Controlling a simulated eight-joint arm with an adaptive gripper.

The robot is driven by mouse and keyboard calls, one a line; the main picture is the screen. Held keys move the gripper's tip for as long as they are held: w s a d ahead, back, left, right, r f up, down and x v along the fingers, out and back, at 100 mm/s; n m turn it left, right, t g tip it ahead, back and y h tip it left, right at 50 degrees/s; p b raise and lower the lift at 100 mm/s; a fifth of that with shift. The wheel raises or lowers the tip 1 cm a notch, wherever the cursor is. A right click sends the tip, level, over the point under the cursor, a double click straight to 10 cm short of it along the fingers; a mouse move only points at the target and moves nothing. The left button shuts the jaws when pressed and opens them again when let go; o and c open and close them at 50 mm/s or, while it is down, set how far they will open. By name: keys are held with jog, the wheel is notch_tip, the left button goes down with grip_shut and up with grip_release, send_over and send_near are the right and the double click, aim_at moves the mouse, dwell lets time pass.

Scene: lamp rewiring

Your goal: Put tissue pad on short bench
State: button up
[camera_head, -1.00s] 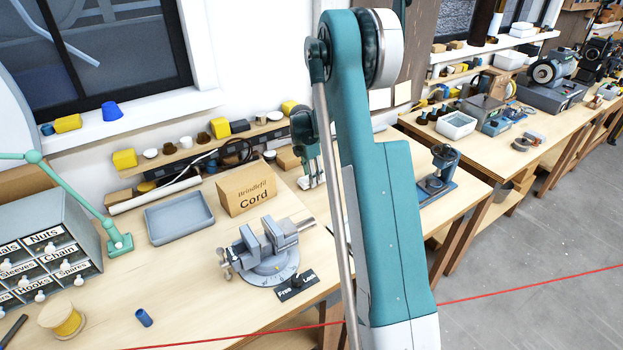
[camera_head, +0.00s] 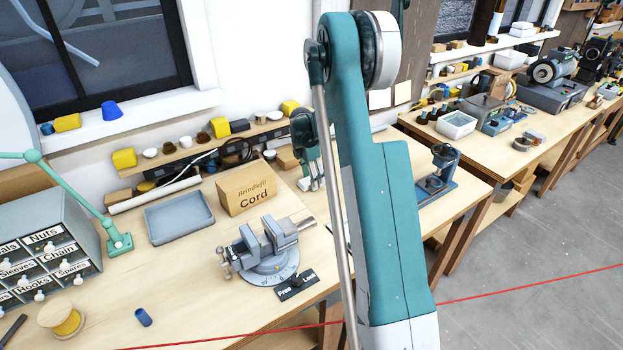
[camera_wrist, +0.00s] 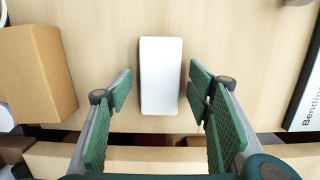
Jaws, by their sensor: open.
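A white rectangular pad (camera_wrist: 161,75), which looks like the tissue pad, lies flat on a pale wooden bench top (camera_wrist: 105,25) in the wrist view. My gripper (camera_wrist: 160,86) is open, with its green ribbed fingers on either side of the pad and a gap on both sides. In the head view my gripper (camera_head: 312,184) points down at the back of the near bench (camera_head: 205,262), right of the Cord box. The pad cannot be made out there. I cannot tell which bench is the short one.
A brown box (camera_wrist: 36,72) stands left of the pad, and a sign (camera_wrist: 306,90) lies at right. In the head view the Cord box (camera_head: 246,190), grey tray (camera_head: 179,217) and vise (camera_head: 268,250) stand nearby. Another bench (camera_head: 500,158) stretches away at right.

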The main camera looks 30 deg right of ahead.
aim_at(308, 181)
jog(key=shift+r, duration=0.1)
notch_tip(308, 181, up, 12)
jog(key=a, duration=0.1)
jog(key=shift+a+p, duration=0.3)
jog(key=shift+a, duration=0.1)
dwell(0.7)
